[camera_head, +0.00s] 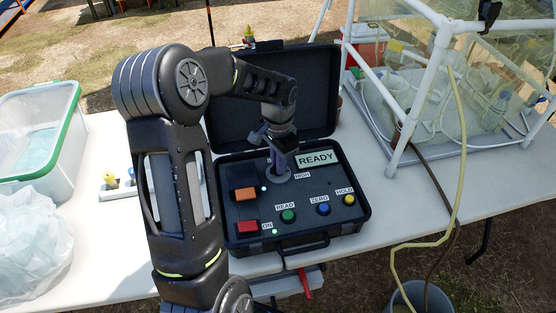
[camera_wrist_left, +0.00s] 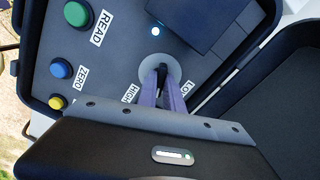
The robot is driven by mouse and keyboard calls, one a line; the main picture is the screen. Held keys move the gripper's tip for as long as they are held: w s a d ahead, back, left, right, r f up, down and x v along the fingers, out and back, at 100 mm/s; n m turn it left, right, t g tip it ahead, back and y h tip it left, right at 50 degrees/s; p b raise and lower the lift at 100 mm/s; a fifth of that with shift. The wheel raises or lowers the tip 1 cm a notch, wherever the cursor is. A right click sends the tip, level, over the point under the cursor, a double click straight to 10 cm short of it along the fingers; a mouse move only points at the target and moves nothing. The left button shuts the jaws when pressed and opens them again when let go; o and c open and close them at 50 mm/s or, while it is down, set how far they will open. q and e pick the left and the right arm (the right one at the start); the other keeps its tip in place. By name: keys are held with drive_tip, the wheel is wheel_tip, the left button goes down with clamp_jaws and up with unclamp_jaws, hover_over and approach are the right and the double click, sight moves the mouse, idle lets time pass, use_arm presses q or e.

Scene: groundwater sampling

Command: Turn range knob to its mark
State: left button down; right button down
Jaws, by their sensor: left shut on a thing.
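The range knob sits on a pale round dial (camera_head: 278,174) on the panel of an open black instrument case (camera_head: 345,225). My left gripper (camera_head: 278,163) reaches down to it from above. In the left wrist view the purple fingers (camera_wrist_left: 163,92) are shut on the dark knob (camera_wrist_left: 162,69), one on each side, over the dial (camera_wrist_left: 173,64). The HIGH label (camera_wrist_left: 130,93) shows beside the fingers; the LOW label (camera_wrist_left: 183,89) is partly covered. The exact pointer direction is hidden by the fingers. My right gripper is not in view.
The panel has a READY display (camera_head: 317,158), a green READ button (camera_head: 288,216), a blue ZERO button (camera_head: 323,209), a yellow HOLD button (camera_head: 348,200), a red ON switch (camera_head: 247,228) and an orange block (camera_head: 244,194). The case lid (camera_head: 318,105) stands open behind. A green-rimmed bin (camera_head: 75,110) is left.

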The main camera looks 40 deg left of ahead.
use_arm(q)
drive_tip(key=m, duration=0.3)
drive_tip(key=shift+r+p, duration=0.1)
drive_tip(key=shift+p, duration=0.3)
drive_tip(key=shift+m, duration=0.7)
drive_tip(key=c, duration=1.4)
unclamp_jaws()
